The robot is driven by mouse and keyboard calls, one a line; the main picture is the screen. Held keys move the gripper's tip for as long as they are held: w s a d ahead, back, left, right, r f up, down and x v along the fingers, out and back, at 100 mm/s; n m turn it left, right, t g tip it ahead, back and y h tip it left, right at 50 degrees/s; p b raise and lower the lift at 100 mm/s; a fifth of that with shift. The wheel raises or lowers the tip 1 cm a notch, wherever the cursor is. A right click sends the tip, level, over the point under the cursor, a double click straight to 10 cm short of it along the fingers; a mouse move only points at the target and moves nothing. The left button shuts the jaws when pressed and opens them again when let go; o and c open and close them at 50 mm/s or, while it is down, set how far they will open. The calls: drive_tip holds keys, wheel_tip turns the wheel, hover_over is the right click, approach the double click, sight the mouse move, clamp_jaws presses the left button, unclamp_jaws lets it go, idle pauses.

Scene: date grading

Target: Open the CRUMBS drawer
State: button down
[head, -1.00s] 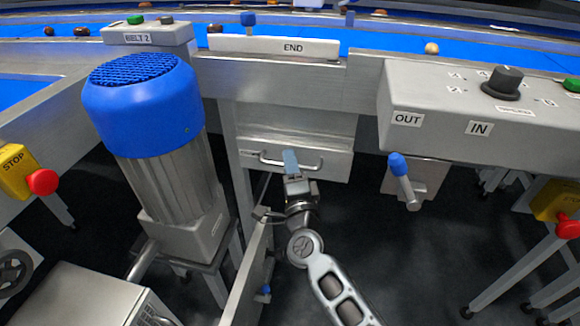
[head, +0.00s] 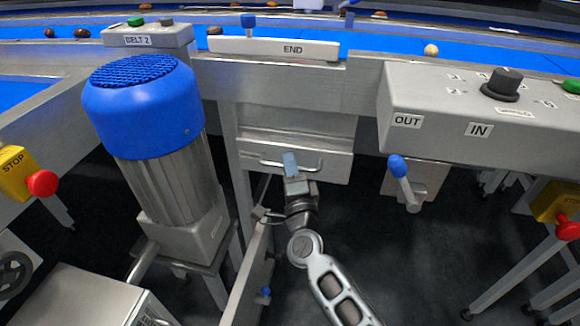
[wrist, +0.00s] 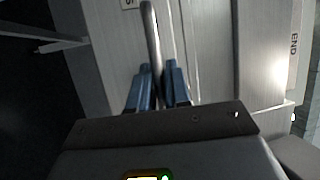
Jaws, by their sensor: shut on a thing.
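The CRUMBS drawer (head: 335,164) is a grey metal front under the belt end, with a bar handle (head: 310,169) across it. Its label is not readable in the head view; the wrist view shows only part of a label at the top edge. My gripper (head: 290,164) is at the middle of the handle. In the wrist view, the handle bar (wrist: 150,30) runs between the two blue fingers of my gripper (wrist: 158,82), which are shut on it. The drawer front looks close to its housing; any gap is hard to judge.
A blue-capped motor (head: 143,105) stands left of the drawer. A grey control box (head: 440,120) and a blue-tipped lever (head: 400,172) are at the right. A metal frame leg (head: 248,270) runs close to my arm on the left. The dark floor right of my arm is clear.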

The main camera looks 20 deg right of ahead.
drive_tip(key=s+a+p, duration=0.4)
drive_tip(key=s+a, duration=0.3)
drive_tip(key=s, duration=0.2)
drive_tip(key=s+a+p, duration=0.3)
drive_tip(key=s+a, duration=0.4)
drive_tip(key=s, duration=0.3)
drive_tip(key=shift+s+p, duration=0.15)
drive_tip(key=shift+p, duration=0.25)
drive_tip(key=shift+f, duration=0.1)
drive_tip(key=c, duration=1.2)
unclamp_jaws()
drive_tip(key=shift+o, duration=0.2)
drive_tip(key=v, duration=0.7)
drive_tip(key=shift+s, duration=0.4)
drive_tip(key=shift+a, duration=0.1)
